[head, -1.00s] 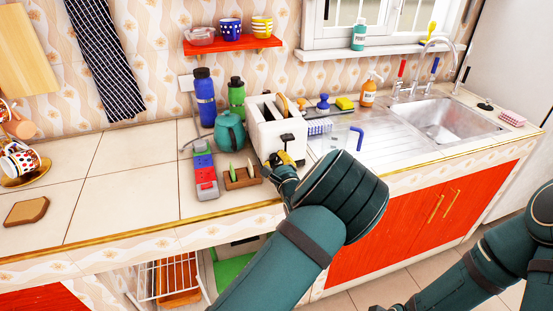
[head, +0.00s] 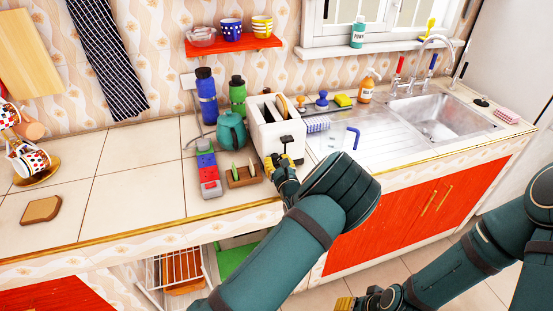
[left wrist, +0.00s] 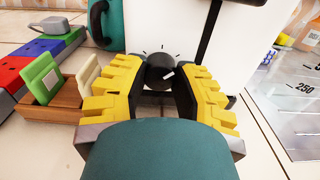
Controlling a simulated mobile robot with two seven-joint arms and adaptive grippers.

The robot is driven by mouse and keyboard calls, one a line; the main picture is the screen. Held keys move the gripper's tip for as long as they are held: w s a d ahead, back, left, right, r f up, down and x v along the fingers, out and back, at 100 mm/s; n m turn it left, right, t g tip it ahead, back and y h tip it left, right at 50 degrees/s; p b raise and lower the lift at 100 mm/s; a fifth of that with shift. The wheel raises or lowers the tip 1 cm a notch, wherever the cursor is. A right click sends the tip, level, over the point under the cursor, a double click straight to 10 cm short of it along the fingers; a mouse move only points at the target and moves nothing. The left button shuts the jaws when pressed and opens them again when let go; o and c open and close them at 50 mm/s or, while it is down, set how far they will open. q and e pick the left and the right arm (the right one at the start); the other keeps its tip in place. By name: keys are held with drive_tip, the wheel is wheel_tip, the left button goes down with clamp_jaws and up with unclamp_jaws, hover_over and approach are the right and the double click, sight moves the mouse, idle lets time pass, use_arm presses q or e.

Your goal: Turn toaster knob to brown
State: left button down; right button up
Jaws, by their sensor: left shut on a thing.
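The white toaster (head: 273,137) stands on the counter, with bread in its slots and a black lever (head: 286,141) on its front. In the left wrist view its dark round knob (left wrist: 158,68) sits low on the white front, with a white pointer mark toward the right and small ticks above it. My left gripper (left wrist: 155,72) is shut on the knob, its yellow fingers on either side. In the head view the left gripper (head: 284,160) covers the knob. My right gripper (head: 346,303) is low at the bottom edge, away from the counter; its jaw opening is unclear.
A small wooden rack (head: 243,177) and a block with blue, red and grey parts (head: 209,178) stand just left of the gripper. A teal kettle (head: 231,130) is beside the toaster. A clear measuring jug (head: 335,140) is to the right, near the sink (head: 438,118).

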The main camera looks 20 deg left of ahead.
idle(0.3)
use_arm(q)
drive_tip(key=c, duration=0.6)
unclamp_jaws()
drive_tip(key=shift+c, duration=0.2)
drive_tip(key=v, duration=1.2)
